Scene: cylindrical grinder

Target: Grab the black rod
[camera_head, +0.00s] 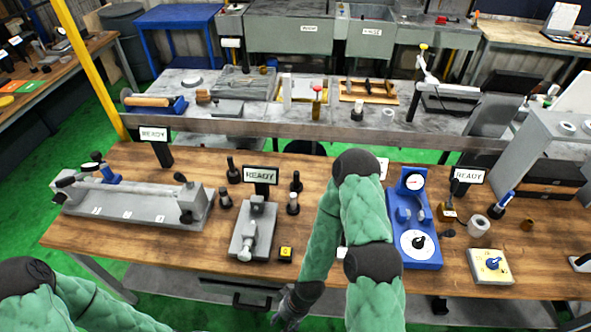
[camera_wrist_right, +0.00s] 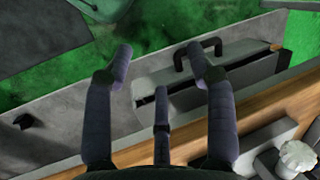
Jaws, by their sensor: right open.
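I cannot tell for sure which thing is the black rod. A black bar-shaped handle (camera_head: 251,304) sits on the drawer under the table's front edge; it also shows in the right wrist view (camera_wrist_right: 198,51). Several small upright black pieces stand on the table, such as one (camera_head: 233,170) behind the middle grey fixture and one (camera_head: 297,183) to its right. My right gripper (camera_head: 288,310) hangs low in front of the table edge, beside the drawer. In the right wrist view its fingers (camera_wrist_right: 158,52) are spread and empty, with the handle beyond them. My left gripper is out of frame.
A grey bench (camera_head: 240,127) stands behind. The green floor shows in front.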

